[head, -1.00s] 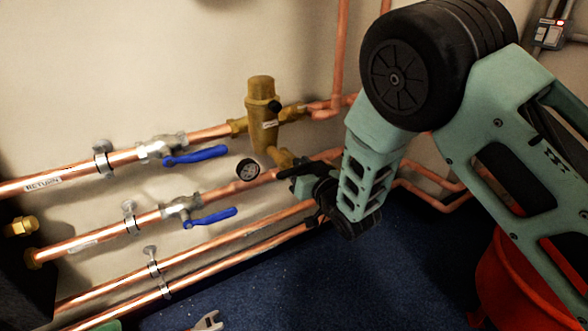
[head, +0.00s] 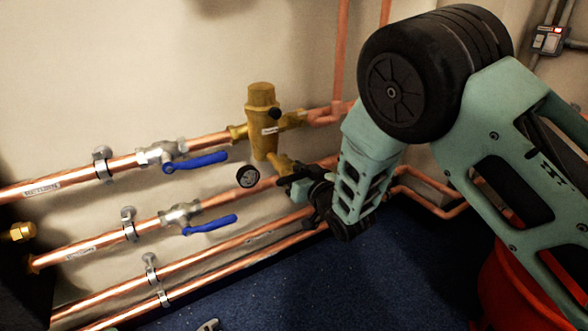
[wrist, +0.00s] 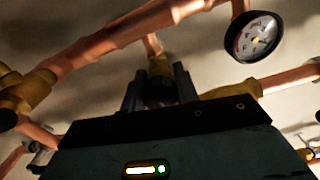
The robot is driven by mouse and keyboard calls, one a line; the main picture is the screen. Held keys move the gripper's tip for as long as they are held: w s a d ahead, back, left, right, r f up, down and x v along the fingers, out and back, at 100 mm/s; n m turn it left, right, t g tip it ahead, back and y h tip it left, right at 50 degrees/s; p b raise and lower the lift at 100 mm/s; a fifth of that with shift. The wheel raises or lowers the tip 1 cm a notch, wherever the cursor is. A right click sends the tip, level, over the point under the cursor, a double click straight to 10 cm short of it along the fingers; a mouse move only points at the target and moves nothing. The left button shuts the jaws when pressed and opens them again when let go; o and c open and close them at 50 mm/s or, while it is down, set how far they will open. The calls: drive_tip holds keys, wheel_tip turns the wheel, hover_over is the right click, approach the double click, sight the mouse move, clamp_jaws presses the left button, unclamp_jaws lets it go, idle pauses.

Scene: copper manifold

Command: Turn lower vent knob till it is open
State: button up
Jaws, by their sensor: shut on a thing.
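In the wrist view, my gripper (wrist: 159,88) is shut on a small dark knob (wrist: 158,97) between its two fingers. The fingers and my wrist hide most of this knob. A brass fitting (wrist: 160,65) stands just beyond it. In the head view, my gripper (head: 283,181) reaches in from the right, at the brass branch (head: 280,162) below the upright brass body (head: 263,95). The held knob is hidden there. Another black knob (head: 274,114) shows on the side of the brass body, free of my gripper.
A round gauge (head: 247,176) sits close left of my gripper, and also shows in the wrist view (wrist: 253,37). Blue-handled valves (head: 196,161) sit farther left on the copper pipes (head: 60,187). A red bucket (head: 510,285) stands at lower right. Blue floor (head: 300,285) lies below.

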drive_tip(key=n+p, duration=0.3)
drive_tip(key=n, duration=0.4)
drive_tip(key=n+p, duration=0.6)
drive_tip(key=n, duration=1)
drive_tip(key=shift+f, duration=0.1)
drive_tip(key=shift+n, duration=0.4)
drive_tip(key=o, duration=1)
drive_tip(key=shift+c, duration=0.2)
